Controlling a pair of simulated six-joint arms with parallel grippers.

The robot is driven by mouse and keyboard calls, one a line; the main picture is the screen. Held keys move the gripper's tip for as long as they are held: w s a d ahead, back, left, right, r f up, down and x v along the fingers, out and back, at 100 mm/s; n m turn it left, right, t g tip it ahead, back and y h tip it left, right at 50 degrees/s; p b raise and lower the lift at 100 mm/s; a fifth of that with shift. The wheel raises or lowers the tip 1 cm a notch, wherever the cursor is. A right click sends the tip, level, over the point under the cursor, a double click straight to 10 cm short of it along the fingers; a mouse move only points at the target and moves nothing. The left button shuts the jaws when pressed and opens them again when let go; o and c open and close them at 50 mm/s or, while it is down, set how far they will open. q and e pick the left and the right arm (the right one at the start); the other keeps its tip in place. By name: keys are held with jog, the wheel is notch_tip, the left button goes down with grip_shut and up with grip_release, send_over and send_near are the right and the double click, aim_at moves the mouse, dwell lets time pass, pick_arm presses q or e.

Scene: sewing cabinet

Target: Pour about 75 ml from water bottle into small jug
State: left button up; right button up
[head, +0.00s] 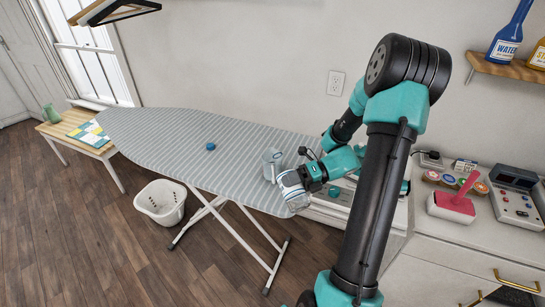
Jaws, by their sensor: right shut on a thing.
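My right gripper (306,179) is shut on a clear bottle with a white and blue label, the water bottle (293,191), at the right end of the striped ironing board. The bottle is tilted. I cannot make out its mouth or water level. A small clear jug (270,163) stands on the board just behind and left of the bottle. The two look very close; I cannot tell whether they touch or whether water is flowing. A small blue cap (210,146) lies on the board further left. My left gripper is not in view.
The ironing board (165,133) is clear on its left half. A white basket (160,203) stands on the floor in front. The counter at right holds a pink-handled item (463,194), several small tins and a control box (515,195). A shelf (508,67) above holds a blue bottle marked WATER.

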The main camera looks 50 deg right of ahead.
jog(key=shift+w, duration=0.1)
dwell(0.3)
jog(key=shift+f+n, duration=0.1)
jog(key=shift+n, duration=0.2)
jog(key=shift+w+d+f+n+t, duration=0.1)
jog(key=shift+w+n+t, duration=0.1)
jog(key=shift+n+t, duration=0.1)
dwell(1.7)
